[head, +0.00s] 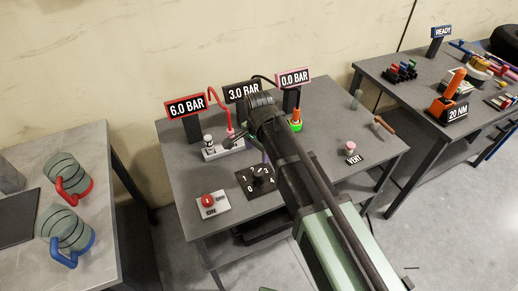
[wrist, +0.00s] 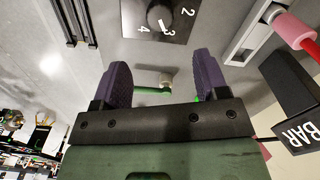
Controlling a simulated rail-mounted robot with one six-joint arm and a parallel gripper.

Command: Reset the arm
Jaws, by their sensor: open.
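My arm reaches over the middle table (head: 225,185) in the head view. It hides much of the table's centre and most of my gripper there. In the wrist view my gripper (wrist: 163,75) has its two purple fingers wide apart. A thin green piece with a pale, short end (wrist: 166,80) shows in the gap between the fingers. I cannot tell whether it lies at finger height or below. The numbered dial (head: 259,179) is close to the gripper, and it also shows at the top of the wrist view (wrist: 160,16).
Gauge signs for 6.0 BAR (head: 187,107), 3.0 BAR (head: 243,92) and 0.0 BAR (head: 293,78) stand behind the arm. A red-button switch (head: 208,201) is at front left, a pink-topped VERT knob (head: 350,147) at right. Side tables hold blue- and red-handled jugs (head: 68,230) and tools.

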